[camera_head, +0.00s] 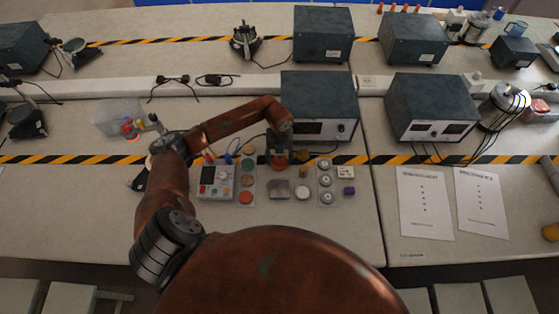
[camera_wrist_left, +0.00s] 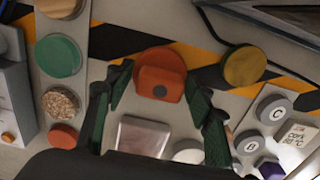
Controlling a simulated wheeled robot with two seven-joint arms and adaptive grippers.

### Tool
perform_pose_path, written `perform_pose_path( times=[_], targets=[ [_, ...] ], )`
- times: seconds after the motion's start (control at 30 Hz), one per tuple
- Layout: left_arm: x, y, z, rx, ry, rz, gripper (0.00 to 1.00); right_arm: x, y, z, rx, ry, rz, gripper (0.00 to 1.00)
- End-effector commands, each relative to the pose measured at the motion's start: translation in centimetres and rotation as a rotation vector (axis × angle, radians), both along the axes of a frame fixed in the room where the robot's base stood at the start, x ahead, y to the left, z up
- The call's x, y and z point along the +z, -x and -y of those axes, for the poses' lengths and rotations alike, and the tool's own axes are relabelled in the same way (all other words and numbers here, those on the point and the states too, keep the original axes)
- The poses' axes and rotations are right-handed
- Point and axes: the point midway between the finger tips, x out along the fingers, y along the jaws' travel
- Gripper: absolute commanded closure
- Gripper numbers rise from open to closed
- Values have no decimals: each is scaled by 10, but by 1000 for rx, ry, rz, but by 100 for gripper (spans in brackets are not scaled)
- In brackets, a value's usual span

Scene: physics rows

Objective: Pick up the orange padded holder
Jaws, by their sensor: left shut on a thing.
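The orange padded holder (camera_wrist_left: 160,75) is a round orange piece with a raised block and a dark round spot on its face. It lies on the bench over the yellow-black tape in the left wrist view. It also shows in the head view (camera_head: 278,160), partly under my gripper. My left gripper (camera_wrist_left: 158,76) has its green fingers on both sides of the holder, shut on it; in the head view it points down at the bench (camera_head: 279,153). I cannot tell whether the holder is clear of the surface. My right gripper is in neither view.
Close by are a silver square plate (camera_wrist_left: 143,137), a gold disc (camera_wrist_left: 244,66) and a white disc (camera_head: 303,193). A strip of coloured discs (camera_head: 247,180) lies left, lettered grey discs (camera_wrist_left: 273,110) right. A dark instrument box (camera_head: 320,104) stands just behind.

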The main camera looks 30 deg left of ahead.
Motion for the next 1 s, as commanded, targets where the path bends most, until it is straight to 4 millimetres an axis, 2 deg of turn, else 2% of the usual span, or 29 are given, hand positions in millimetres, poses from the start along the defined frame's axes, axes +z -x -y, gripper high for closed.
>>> perform_pose_path(
  times=[0.27, 0.47, 0.73, 0.9, 1.0],
  targets=[
    [6, 0, -1, 0, -1, 1, 76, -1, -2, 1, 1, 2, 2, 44],
    [32, -1, -1, 0, -2, 3, 76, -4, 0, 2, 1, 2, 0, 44],
    [92, 48, 13, -5, -3, 4, 76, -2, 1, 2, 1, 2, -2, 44],
    [108, 90, 25, -4, -3, 1, 76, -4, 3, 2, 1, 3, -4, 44],
    [117, 107, 31, -3, -1, 2, 76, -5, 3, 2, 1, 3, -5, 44]
  ],
)
